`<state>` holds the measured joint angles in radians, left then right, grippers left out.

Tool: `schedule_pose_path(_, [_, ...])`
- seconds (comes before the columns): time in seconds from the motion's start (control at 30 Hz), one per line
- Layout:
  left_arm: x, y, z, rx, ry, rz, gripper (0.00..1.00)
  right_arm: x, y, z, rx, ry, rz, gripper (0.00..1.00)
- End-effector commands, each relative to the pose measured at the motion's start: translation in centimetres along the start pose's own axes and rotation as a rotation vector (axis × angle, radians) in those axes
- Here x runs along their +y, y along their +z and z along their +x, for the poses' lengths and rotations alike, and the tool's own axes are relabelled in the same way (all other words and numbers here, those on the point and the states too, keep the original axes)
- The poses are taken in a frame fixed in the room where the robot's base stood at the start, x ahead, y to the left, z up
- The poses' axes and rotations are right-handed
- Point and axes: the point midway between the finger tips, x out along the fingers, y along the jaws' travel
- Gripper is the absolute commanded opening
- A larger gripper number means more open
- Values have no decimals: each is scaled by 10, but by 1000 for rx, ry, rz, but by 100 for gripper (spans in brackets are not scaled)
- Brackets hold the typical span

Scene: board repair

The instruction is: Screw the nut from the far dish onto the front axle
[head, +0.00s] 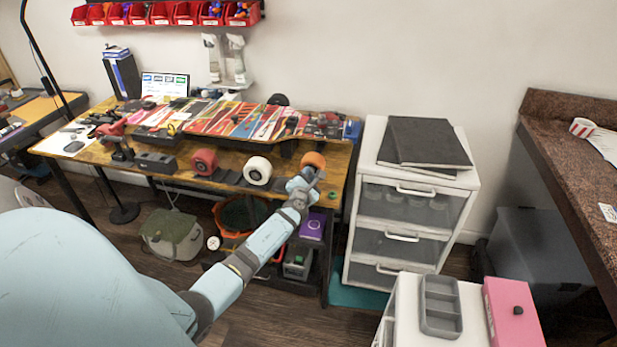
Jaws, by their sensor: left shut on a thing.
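A skateboard with a colourful patterned deck (255,120) lies along the wooden workbench (180,165). At the near edge are a dark red wheel (204,161), a white wheel (257,170) and an orange wheel (313,159) at the right end. My left gripper (309,177) is at the lower front of the orange wheel, overlapping it in the picture. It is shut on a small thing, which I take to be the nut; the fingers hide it. The axle end there is hidden too. I cannot make out the far dish. My right gripper is not in view.
A white drawer unit (409,205) with dark folders (424,141) stands right of the bench. A grey compartment tray (440,320) and a pink box (511,310) are at the lower right. Red bins (160,13) hang on the wall. Dark tools crowd the bench's left end.

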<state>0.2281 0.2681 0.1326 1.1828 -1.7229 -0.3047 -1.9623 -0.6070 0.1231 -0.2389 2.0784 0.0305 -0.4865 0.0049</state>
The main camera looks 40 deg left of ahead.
Motion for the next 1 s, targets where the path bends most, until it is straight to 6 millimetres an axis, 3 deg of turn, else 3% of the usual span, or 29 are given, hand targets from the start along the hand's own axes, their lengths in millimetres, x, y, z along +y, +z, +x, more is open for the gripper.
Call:
schedule_pose_path(0.13, [-1, 0, -1, 0, -2, 76, 9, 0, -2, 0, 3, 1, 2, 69])
schedule_pose_path(0.43, [-1, -1, 0, 1, -2, 464, 9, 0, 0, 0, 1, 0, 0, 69])
schedule_pose_path(1.0, [-2, -1, -1, 1, -3, 609, 9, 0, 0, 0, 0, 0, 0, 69])
